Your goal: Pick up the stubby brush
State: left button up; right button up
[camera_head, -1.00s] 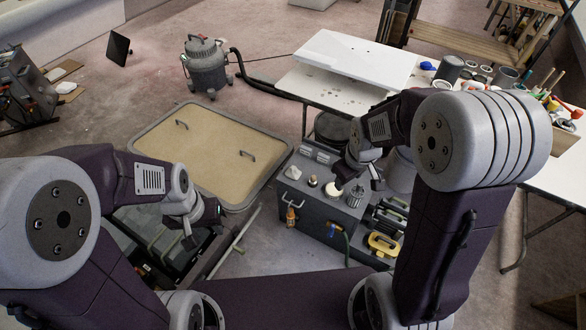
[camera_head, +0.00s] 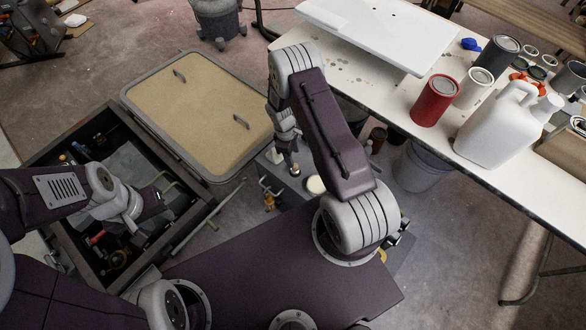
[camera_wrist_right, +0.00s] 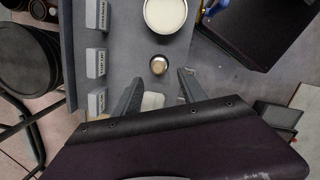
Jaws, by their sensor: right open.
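A small upright round-topped piece, which looks like the stubby brush (camera_head: 295,171), stands on the grey cabinet top (camera_head: 268,165) just below my right gripper (camera_head: 290,152). In the right wrist view its round tan end (camera_wrist_right: 158,66) shows from above, just beyond and between the fingertips of my right gripper (camera_wrist_right: 158,84). That gripper is open, with nothing between its fingers that I can make out. The brush's lower part is hidden. My left gripper (camera_head: 132,222) hangs over the open floor hatch at the left; its fingers are too unclear to read.
A pale-topped round tin (camera_wrist_right: 165,14) stands close by the brush; it also shows in the head view (camera_head: 316,185). Several labelled grey blocks (camera_wrist_right: 96,60) line the cabinet's edge. A white table (camera_head: 400,100) with a red can (camera_head: 435,100) and white jug (camera_head: 500,125) is at right.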

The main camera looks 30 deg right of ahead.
aim_at(296, 166)
jog(key=f, duration=0.3)
jog(key=shift+s+d+f, duration=0.15)
jog(key=shift+d+f, duration=0.1)
jog(key=shift+d, duration=0.05)
jog(key=f, duration=0.2)
jog(key=f+b, duration=0.1)
jog(key=f, duration=0.2)
jog(key=shift+d+f, duration=0.25)
jog(key=shift+f, duration=0.05)
grip_shut()
